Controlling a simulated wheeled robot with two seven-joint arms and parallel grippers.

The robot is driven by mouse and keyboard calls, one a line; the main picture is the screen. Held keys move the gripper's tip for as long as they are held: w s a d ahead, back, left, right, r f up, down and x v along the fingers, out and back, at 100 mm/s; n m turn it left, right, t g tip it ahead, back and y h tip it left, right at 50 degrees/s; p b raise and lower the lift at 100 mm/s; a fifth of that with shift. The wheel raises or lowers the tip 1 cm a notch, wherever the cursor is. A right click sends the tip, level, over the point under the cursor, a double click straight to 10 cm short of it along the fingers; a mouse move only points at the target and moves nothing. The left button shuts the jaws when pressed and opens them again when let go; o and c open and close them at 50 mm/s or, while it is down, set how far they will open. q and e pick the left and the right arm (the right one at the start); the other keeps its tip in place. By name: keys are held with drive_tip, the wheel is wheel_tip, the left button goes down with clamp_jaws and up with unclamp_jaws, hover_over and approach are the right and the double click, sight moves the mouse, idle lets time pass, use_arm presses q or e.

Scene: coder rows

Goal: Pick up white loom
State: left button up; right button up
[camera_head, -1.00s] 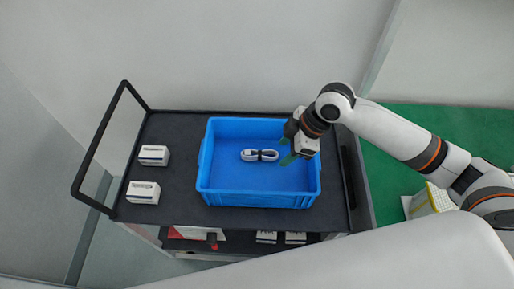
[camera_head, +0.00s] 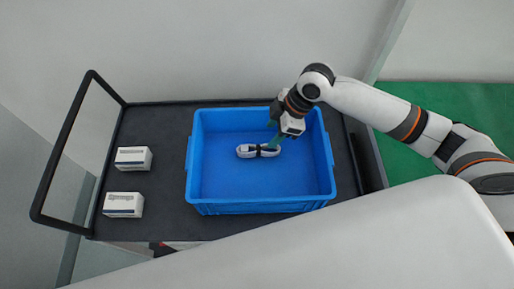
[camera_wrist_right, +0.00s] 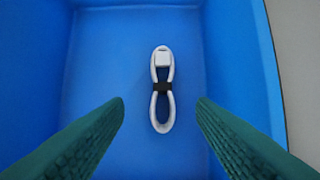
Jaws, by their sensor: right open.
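The white loom (camera_head: 246,152) is a bundled white cable with a dark band around its middle. It lies on the floor of the blue crate (camera_head: 262,207). In the right wrist view the loom (camera_wrist_right: 162,112) lies lengthwise, with a white connector at its far end and the dark band at its middle. My right gripper (camera_head: 273,143) is at the loom's right end in the head view. In the wrist view its two green fingers (camera_wrist_right: 160,104) are spread wide on either side of the loom, not touching it. My left gripper is not in view.
The crate stands on a dark cart top (camera_head: 160,213). Two white boxes, an upper one (camera_head: 133,159) and a lower one (camera_head: 123,205), stand left of the crate. A black cart handle (camera_head: 62,135) rises at the left. The crate walls surround my right gripper.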

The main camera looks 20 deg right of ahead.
sight(258, 148)
drive_tip(key=x, duration=0.3)
drive_tip(key=shift+s+a+f, duration=0.1)
drive_tip(key=shift+a+f, duration=0.05)
drive_tip(key=shift+w+a+f+p, duration=0.25)
drive_tip(key=shift+f+p, duration=0.2)
drive_tip(key=shift+f, duration=0.1)
drive_tip(key=x, duration=0.4)
drive_tip(key=shift+w+f+p, duration=0.1)
drive_tip(key=shift+w+p, duration=0.1)
drive_tip(key=shift+p, duration=0.2)
drive_tip(key=shift+c, duration=0.3)
drive_tip(key=c, duration=1)
